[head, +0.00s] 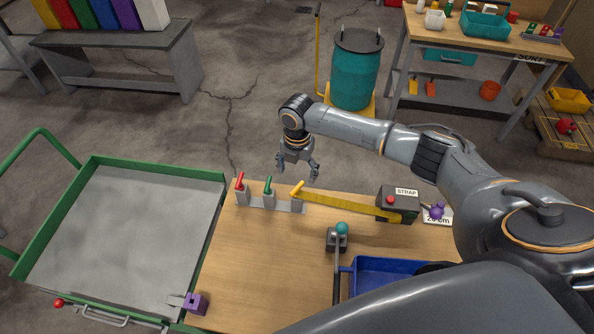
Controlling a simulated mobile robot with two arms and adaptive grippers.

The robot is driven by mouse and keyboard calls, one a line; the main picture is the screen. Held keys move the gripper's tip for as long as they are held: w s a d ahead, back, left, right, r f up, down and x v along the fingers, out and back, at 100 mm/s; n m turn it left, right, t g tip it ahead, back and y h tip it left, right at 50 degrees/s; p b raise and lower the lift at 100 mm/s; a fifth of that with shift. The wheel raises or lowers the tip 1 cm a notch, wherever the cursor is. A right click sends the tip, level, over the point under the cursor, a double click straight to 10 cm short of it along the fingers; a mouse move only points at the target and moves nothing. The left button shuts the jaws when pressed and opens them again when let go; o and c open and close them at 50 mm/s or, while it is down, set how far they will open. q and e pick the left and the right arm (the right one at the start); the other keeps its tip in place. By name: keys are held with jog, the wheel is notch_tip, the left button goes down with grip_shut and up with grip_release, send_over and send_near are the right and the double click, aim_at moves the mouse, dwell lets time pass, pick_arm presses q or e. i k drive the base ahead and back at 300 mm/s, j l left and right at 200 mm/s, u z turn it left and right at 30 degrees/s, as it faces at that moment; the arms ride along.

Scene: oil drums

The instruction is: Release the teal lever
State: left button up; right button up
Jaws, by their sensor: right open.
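The teal lever (342,229) has a round teal knob. It stands at a dark grey block (337,243) on the wooden workbench (262,270), left of the box marked STRAP. My right gripper (298,175) is open and empty, fingers pointing down. It appears above the bench's far edge, behind the row of small levers and well apart from the teal knob. My left gripper is not in view.
Red (240,181), green (268,185) and yellow (297,189) levers stand along the far edge. A yellow strap (350,207) runs to the STRAP box (398,203). A blue bin (385,265) sits in front. A green-railed cart (125,225) adjoins left; a teal drum (355,70) stands behind.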

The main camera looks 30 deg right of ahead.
aim_at(342, 228)
jog(key=k+j, duration=0.5)
jog(key=k, duration=0.2)
jog(key=k+j, duration=0.5)
jog(key=k, duration=0.15)
